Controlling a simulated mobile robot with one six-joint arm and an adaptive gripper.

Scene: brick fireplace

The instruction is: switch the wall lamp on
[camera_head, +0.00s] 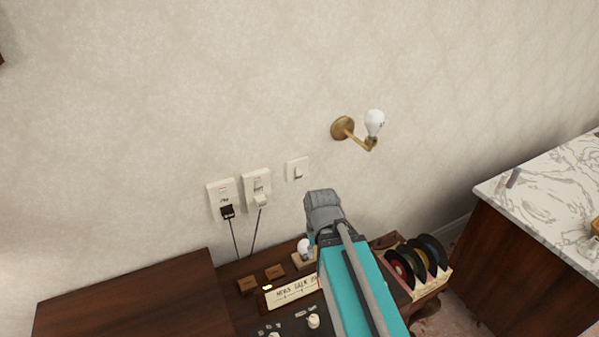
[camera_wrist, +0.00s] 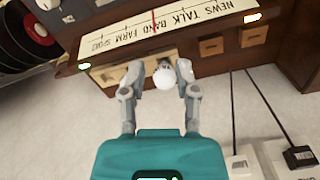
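The wall lamp (camera_head: 343,128) is a brass arm on a round plate, with a white bulb (camera_head: 374,122) upright in it; I see no clear glow. A white wall switch (camera_head: 297,170) sits below and left of it. A second white bulb (camera_head: 304,246) stands on a small wooden base on the cabinet; it also shows in the wrist view (camera_wrist: 165,78). My gripper (camera_wrist: 163,68) is open, its two grey fingers on either side of this bulb in the wrist view, with gaps beside it.
Two outlets with a black plug (camera_head: 227,212) and a white plug (camera_head: 261,200) are left of the switch. A radio dial panel (camera_head: 290,292) and a record rack (camera_head: 418,263) are on the cabinet. A marble-topped counter (camera_head: 545,185) stands right. Wall around the lamp is clear.

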